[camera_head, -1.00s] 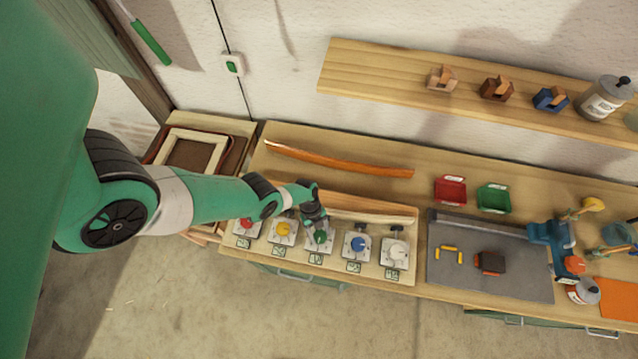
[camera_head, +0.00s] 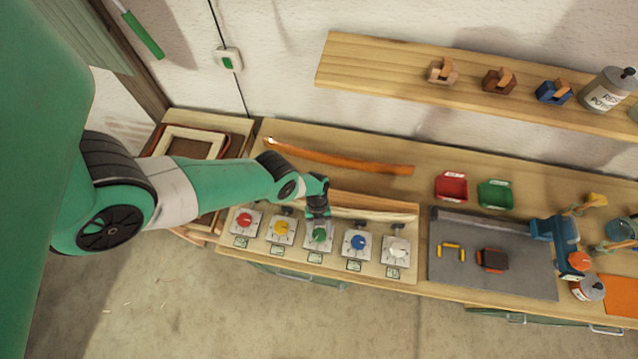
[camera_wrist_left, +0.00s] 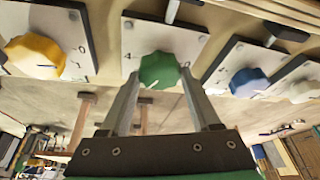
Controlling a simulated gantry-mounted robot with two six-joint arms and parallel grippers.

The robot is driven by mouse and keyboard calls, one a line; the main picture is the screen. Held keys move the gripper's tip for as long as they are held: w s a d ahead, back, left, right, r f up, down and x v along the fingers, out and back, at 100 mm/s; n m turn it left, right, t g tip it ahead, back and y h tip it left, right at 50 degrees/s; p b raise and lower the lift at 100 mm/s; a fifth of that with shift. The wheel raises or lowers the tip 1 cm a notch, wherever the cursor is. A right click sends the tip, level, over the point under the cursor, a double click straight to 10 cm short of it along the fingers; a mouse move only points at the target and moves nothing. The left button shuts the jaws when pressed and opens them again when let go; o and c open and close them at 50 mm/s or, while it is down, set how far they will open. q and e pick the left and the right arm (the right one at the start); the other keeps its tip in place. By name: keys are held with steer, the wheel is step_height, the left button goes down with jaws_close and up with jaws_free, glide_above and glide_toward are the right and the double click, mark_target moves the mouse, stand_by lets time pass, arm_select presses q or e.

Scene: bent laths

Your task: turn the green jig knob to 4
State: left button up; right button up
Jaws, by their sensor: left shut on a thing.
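The green jig knob (camera_head: 319,235) sits on a white dial plate in the middle of a row of knobs along the bench front. In the left wrist view the green knob (camera_wrist_left: 159,71) is between the two fingers of my left gripper (camera_wrist_left: 158,80), which is shut on it. The knob's exact setting is too small to read. In the head view my left gripper (camera_head: 318,215) reaches down to the knob from above. My right gripper is not in view.
A red knob (camera_head: 244,219) and yellow knob (camera_head: 282,228) stand left of the green one. A blue knob (camera_head: 358,242) and white knob (camera_head: 397,248) stand right. A bent orange lath (camera_head: 345,160) lies behind. A grey mat (camera_head: 460,280) lies further right.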

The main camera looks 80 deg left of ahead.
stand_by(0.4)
arm_select(q)
steer(key=o, duration=1.4)
steer(key=shift+c, duration=0.2)
